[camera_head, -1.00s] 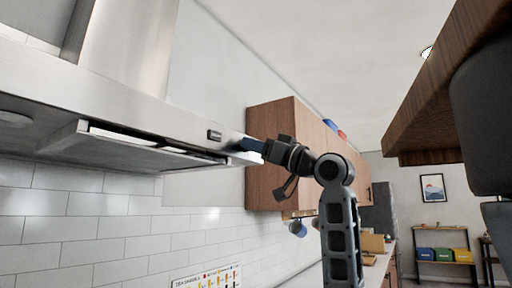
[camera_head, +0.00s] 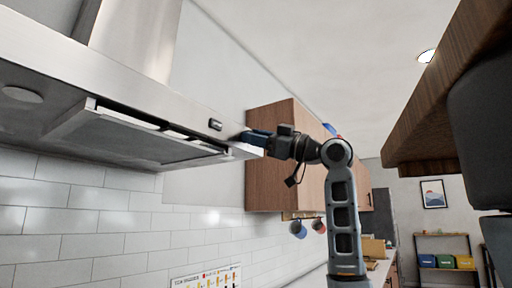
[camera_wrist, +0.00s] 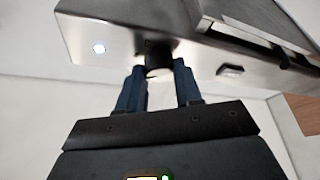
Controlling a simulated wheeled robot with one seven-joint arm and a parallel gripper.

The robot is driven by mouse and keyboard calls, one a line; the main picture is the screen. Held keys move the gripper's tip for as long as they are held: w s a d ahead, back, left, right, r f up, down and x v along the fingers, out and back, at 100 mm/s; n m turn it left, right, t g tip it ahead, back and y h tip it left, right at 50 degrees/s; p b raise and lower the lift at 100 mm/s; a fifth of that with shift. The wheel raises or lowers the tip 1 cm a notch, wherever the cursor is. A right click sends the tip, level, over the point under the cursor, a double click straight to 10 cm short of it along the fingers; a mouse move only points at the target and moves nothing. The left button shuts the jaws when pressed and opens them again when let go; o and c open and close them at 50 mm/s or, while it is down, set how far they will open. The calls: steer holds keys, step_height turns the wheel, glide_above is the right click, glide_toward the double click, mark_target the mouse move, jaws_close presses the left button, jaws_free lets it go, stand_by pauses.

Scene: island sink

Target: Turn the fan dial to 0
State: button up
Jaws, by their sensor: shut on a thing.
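The fan dial (camera_wrist: 158,62) is a dark round knob on the underside-facing front of the steel range hood (camera_head: 140,95), near its right end. In the wrist view my gripper (camera_wrist: 159,80) has one blue finger on each side of the dial and is shut on it. In the head view my gripper (camera_head: 250,138) is at the hood's right front corner, and its fingers hide the dial there. I cannot read any marks or the dial's setting.
A small switch (camera_head: 215,124) sits on the hood front beside my gripper; it also shows in the wrist view (camera_wrist: 230,70). A wooden wall cabinet (camera_head: 270,170) stands just beyond the hood. A dark wooden overhang (camera_head: 450,95) is at the upper right.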

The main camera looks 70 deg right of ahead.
steer(key=n+g+y, duration=0.1)
steer(key=n, duration=0.3)
steer(key=n+g+y, duration=0.1)
steer(key=n, duration=0.4)
steer(key=n+g+y+b, duration=0.1)
steer(key=n+g, duration=0.1)
steer(key=n, duration=0.3)
steer(key=shift+d+r+y, duration=0.15)
steer(key=shift+r+y, duration=0.05)
steer(key=shift+y, duration=0.1)
steer(key=o, duration=1)
steer(key=shift+s+d+b, duration=0.2)
steer(key=shift+s+b, duration=0.05)
steer(key=shift+s, duration=1.05)
steer(key=shift+s+d+b, duration=0.2)
steer(key=shift+s+b, duration=0.05)
steer(key=shift+s, duration=1.05)
steer(key=shift+s+d+b, duration=0.2)
steer(key=shift+s+b, duration=0.05)
steer(key=shift+s, duration=1.05)
